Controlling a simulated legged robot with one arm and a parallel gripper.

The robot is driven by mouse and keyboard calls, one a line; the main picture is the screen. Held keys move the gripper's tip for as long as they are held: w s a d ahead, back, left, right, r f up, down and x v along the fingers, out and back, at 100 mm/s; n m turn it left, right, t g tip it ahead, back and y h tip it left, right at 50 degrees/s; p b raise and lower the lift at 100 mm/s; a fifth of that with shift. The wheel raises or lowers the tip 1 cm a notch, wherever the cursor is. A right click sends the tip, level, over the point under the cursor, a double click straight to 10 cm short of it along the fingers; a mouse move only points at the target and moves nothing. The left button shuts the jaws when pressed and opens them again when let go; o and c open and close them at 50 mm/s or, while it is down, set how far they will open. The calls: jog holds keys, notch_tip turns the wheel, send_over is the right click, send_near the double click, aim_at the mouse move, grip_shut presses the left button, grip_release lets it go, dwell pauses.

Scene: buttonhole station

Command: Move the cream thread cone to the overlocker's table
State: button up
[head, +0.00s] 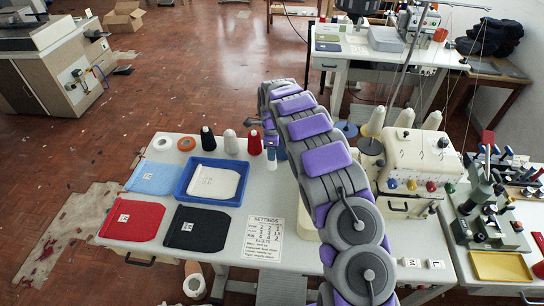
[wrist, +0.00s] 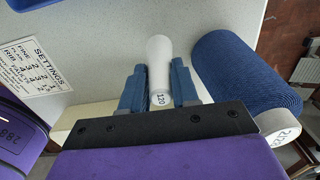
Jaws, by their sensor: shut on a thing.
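In the wrist view, my gripper (wrist: 158,88) is shut with its two blue fingers on either side of a pale cream cone (wrist: 158,52). The cone's near end carries a "120" label and its wide part points up the picture, over the white table. I cannot tell whether it touches the table. In the head view, my arm crosses the table and hides most of my gripper and the held cone. The cream overlocker (head: 418,160) stands at the right, with coloured dials on its front and cream cones (head: 376,120) behind it. Its table (head: 425,272) is partly hidden by my arm.
A large blue cone (wrist: 245,75) is close beside the right finger. Black (head: 208,140), whitish (head: 231,143) and red (head: 254,144) cones stand on the near table (head: 160,238). A blue tray (head: 183,190), pouches and a settings card (head: 264,238) lie there too.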

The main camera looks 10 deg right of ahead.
notch_tip(320, 180, down, 2)
jog(key=shift+f+b, duration=0.25)
jog(key=shift+b, duration=0.05)
jog(key=shift+r, duration=0.1)
jog(key=o, duration=1)
